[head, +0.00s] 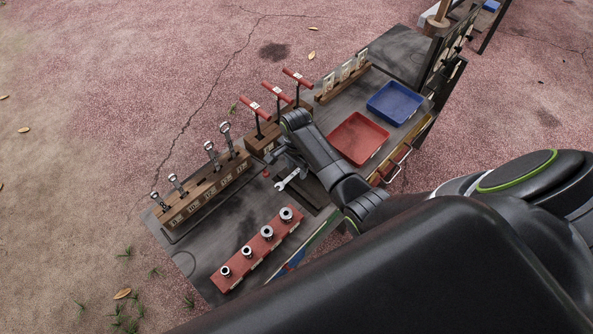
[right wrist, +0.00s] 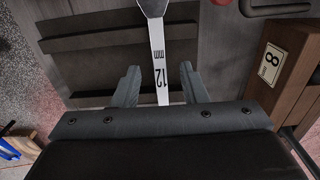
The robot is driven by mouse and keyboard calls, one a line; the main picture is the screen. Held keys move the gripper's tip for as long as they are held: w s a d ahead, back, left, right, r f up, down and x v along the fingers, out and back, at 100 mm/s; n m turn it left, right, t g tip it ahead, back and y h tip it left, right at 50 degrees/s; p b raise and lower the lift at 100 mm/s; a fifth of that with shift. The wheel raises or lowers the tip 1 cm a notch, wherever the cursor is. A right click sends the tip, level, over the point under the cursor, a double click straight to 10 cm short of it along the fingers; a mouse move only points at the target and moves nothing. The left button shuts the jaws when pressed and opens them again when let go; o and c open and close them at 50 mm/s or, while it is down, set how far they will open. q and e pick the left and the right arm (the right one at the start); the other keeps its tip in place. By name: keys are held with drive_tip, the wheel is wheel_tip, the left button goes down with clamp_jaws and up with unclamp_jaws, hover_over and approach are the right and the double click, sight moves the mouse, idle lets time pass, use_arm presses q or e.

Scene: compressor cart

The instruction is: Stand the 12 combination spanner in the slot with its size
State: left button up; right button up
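My right gripper (head: 284,160) is open, low over the spanner. The wooden spanner rack (head: 203,197) stands at the left, with several spanners upright in it and a wider gap near its middle. Its labels are too small to read. My left gripper is not in view.
A wooden block (head: 262,143) with red T-handles stands behind the gripper; a label "8" shows on a wooden block (right wrist: 283,70) at right. A red socket rail (head: 255,250) lies in front. Red (head: 357,138) and blue (head: 394,103) trays are at right.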

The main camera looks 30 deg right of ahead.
sight(296, 171)
clamp_jaws()
idle(0.3)
wheel_tip(296, 171, up, 10)
idle(0.5)
